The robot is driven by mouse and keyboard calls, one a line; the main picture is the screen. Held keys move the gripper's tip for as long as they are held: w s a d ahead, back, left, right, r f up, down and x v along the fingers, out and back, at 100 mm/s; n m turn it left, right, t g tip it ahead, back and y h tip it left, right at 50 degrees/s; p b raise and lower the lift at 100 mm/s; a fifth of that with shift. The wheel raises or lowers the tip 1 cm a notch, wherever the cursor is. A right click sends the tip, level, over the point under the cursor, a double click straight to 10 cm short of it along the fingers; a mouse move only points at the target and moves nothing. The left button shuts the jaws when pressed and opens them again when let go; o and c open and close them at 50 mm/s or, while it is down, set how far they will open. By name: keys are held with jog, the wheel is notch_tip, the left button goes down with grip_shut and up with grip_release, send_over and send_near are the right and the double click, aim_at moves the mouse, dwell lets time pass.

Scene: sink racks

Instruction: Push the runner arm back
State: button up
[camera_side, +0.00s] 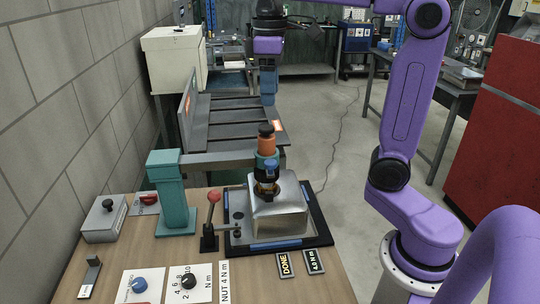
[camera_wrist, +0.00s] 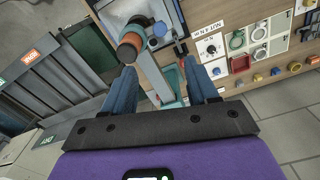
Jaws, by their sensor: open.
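The runner arm (camera_side: 218,156) is a grey bar reaching right from a teal post (camera_side: 173,195) to an orange and teal nut runner (camera_side: 266,146). The runner stands upright over a metal housing (camera_side: 280,208). In the wrist view the runner arm (camera_wrist: 152,72) passes between my finger outlines, with the orange runner end (camera_wrist: 130,46) beyond the fingertips. My gripper (camera_side: 268,102) has blue fingers pointing down, higher than the runner and apart from it. In the wrist view my gripper (camera_wrist: 160,68) is open and empty. The exact gap to the arm is hard to judge.
A grey slatted conveyor (camera_side: 235,115) lies behind the bench. A red-knobbed lever (camera_side: 212,215) stands left of the housing. Dials and labels crowd the bench front (camera_side: 190,285). A white box (camera_side: 174,58) stands by the wall.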

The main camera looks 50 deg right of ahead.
aim_at(270, 161)
notch_tip(270, 161, down, 17)
dwell(0.5)
grip_shut()
jog(key=w+a, duration=1)
jog(key=shift+w+a+r, duration=0.15)
jog(key=shift+a, duration=0.05)
